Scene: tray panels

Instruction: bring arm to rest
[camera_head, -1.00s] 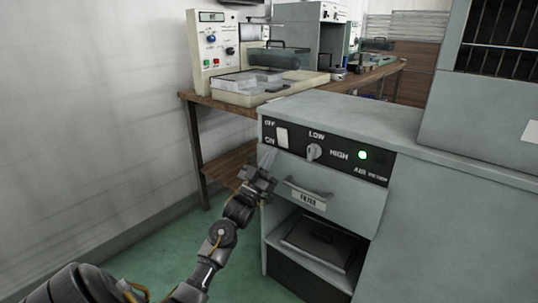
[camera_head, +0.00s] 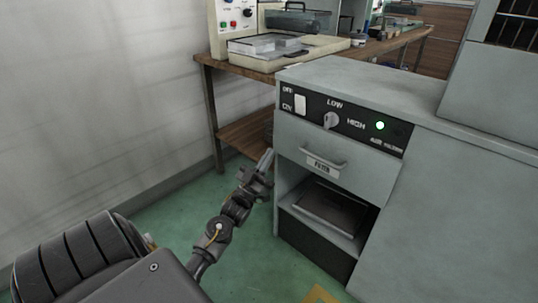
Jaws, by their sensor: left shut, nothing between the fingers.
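My left arm comes in from the lower left. My left gripper (camera_head: 266,160) is shut and empty, its fingertips pointing up beside the left edge of the grey cabinet (camera_head: 420,185). I cannot tell whether it touches the cabinet. The cabinet's black panel (camera_head: 352,122) carries a white switch (camera_head: 299,104) marked OFF and ON, a grey knob (camera_head: 331,120) between LOW and HIGH, and a lit green lamp (camera_head: 380,125). Below the panel is a closed drawer with a handle (camera_head: 322,158). My right gripper is not in view.
An open shelf below the drawer holds a dark flat tray (camera_head: 333,206). A wooden bench (camera_head: 238,64) with a beige apparatus (camera_head: 285,53) stands behind. The green floor (camera_head: 180,222) is clear to the left, up to the white wall (camera_head: 90,110).

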